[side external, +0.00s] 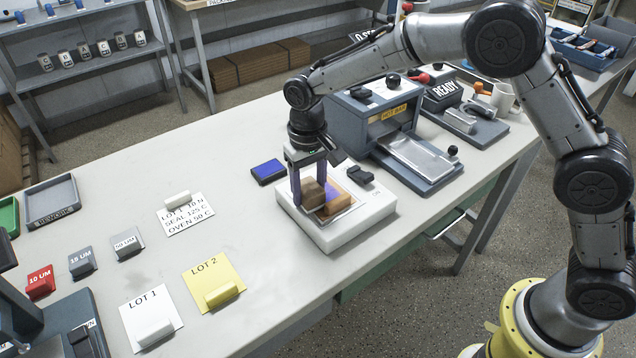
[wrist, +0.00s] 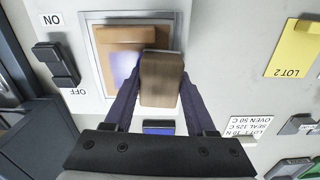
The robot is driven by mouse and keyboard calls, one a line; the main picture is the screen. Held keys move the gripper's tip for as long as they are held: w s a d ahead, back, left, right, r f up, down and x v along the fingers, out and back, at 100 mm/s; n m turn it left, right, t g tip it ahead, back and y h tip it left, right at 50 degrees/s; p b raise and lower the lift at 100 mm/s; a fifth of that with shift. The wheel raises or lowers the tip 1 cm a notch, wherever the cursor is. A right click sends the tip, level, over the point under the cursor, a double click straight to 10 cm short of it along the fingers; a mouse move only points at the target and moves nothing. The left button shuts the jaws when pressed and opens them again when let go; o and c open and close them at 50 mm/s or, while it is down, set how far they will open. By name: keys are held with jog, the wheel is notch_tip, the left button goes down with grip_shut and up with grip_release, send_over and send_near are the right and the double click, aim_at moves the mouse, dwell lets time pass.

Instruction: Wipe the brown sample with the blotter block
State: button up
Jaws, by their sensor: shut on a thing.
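The blotter block (side external: 313,191), a brown block, is between the dark purple fingers of my gripper (side external: 309,196). In the wrist view the block (wrist: 161,75) fills the space between the fingers, so the gripper is shut on it. Below is the brown sample (side external: 340,202), on a white plate (side external: 352,235) with a switch. In the wrist view the sample (wrist: 112,40) shows orange-brown at its top and left, with a blue-violet patch (wrist: 122,68) beside the block. The block overlaps the sample's right part there; I cannot tell whether they touch.
A dark blue pad (side external: 268,172) lies left of the plate. A grey press-like machine (side external: 372,110) stands close behind it on the right. The LOT 2 yellow card (side external: 214,282) and LOT 1 white card (side external: 150,312) lie at front left. The table between is clear.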

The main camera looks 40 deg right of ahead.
jog(key=shift+d+r, duration=0.1)
jog(key=shift+r, duration=4)
